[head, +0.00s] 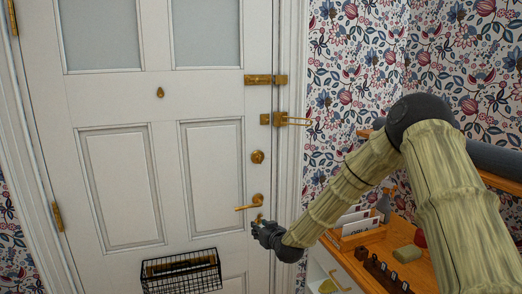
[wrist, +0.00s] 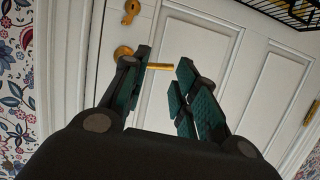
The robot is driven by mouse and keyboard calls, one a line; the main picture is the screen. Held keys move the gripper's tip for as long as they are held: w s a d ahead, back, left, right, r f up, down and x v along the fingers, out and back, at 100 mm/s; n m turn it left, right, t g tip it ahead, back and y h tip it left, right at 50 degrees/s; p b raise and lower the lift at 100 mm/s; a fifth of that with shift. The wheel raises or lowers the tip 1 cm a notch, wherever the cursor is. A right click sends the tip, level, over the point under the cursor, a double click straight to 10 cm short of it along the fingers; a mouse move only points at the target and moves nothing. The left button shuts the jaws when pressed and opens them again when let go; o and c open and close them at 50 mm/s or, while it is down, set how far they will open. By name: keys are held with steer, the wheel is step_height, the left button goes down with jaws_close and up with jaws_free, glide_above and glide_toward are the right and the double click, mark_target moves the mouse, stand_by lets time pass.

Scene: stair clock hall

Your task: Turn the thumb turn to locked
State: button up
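The thumb turn looks to be the round brass fitting (head: 257,157) on the white door, above the lever handle; its turned position is too small to read. The brass lever handle (head: 248,204) points left in the head view. My gripper (head: 261,226) is low at the door's right edge, just below the handle and well below the round fitting. In the wrist view, which looks upside down, my gripper (wrist: 164,60) is open, with the lever (wrist: 160,67) showing between its fingertips; contact cannot be told. The round fitting is not visible there.
A brass keyhole plate (wrist: 131,10) lies beyond the lever. A brass bolt (head: 262,80) and a door guard (head: 287,120) sit higher up. A black wire basket (head: 182,274) hangs low on the door. A wooden shelf unit (head: 362,240) with letters stands right.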

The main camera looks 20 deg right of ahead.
mark_target(260, 159)
steer(key=w+d+r+t+h+p, duration=0.1)
steer(key=w+d+r+t, duration=0.2)
steer(key=r, duration=0.8)
steer(key=w+d+r+t+p, duration=0.1)
steer(key=w+d+r, duration=0.3)
steer(key=r, duration=0.6)
steer(key=w+a+p, duration=0.1)
steer(key=w+p, duration=0.3)
steer(key=w, duration=0.7)
steer(key=shift+a, duration=0.15)
steer(key=shift+w, duration=0.1)
steer(key=shift+c, duration=0.4)
jaws_close()
